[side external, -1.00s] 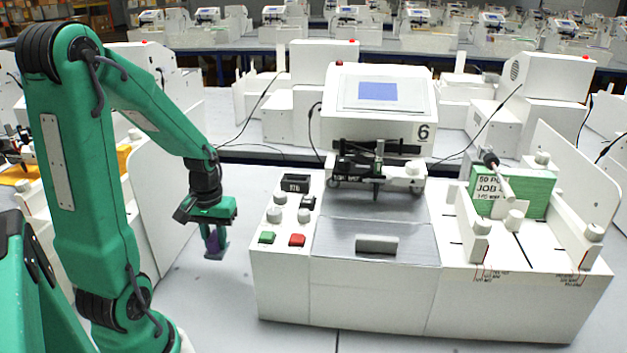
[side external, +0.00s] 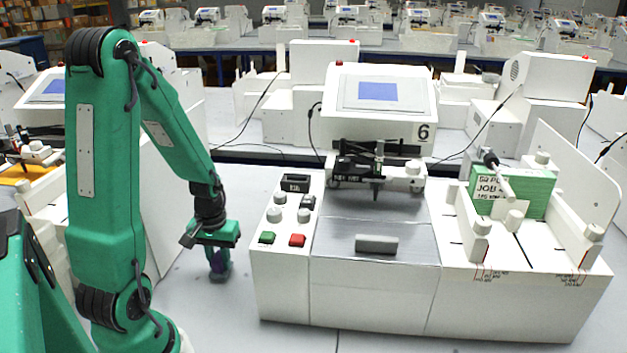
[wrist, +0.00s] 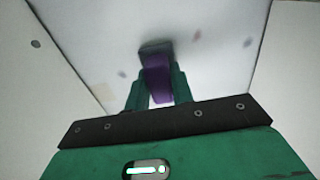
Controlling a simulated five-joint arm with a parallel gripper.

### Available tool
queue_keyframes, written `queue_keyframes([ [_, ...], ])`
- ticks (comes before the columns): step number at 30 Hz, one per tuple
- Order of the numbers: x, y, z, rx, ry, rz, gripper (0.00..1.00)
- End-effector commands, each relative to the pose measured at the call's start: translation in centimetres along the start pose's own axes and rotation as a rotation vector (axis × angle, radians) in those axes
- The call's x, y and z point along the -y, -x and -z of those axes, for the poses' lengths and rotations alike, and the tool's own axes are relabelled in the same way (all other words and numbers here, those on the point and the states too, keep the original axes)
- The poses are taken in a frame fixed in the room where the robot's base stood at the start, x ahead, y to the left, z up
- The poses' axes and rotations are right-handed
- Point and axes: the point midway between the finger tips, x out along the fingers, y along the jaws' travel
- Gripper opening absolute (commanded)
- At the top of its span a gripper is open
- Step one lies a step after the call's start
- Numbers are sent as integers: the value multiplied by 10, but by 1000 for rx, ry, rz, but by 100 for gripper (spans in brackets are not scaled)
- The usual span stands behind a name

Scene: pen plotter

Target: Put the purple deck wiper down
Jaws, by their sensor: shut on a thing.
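My gripper (side external: 219,266) is shut on the purple deck wiper (side external: 215,261), low over the grey table to the left of the plotter. In the wrist view the purple wiper (wrist: 157,80) stands between the two green fingers of my gripper (wrist: 158,90), with a dark pad at its far end. The wiper looks roughly upright. I cannot tell whether its pad touches the table.
The white plotter marked 6 (side external: 282,290) stands just right of my gripper, with a green and a red button on its near left corner. A white panel (side external: 172,215) stands to the left. The grey table (side external: 232,315) between is clear apart from small marks.

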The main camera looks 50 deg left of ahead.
Motion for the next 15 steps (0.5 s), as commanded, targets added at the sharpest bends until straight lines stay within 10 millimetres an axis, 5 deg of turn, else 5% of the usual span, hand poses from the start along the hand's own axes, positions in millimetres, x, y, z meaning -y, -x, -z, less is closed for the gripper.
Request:
queue_keyframes([
  [15,0,-7,0,1,0,0,2],
])
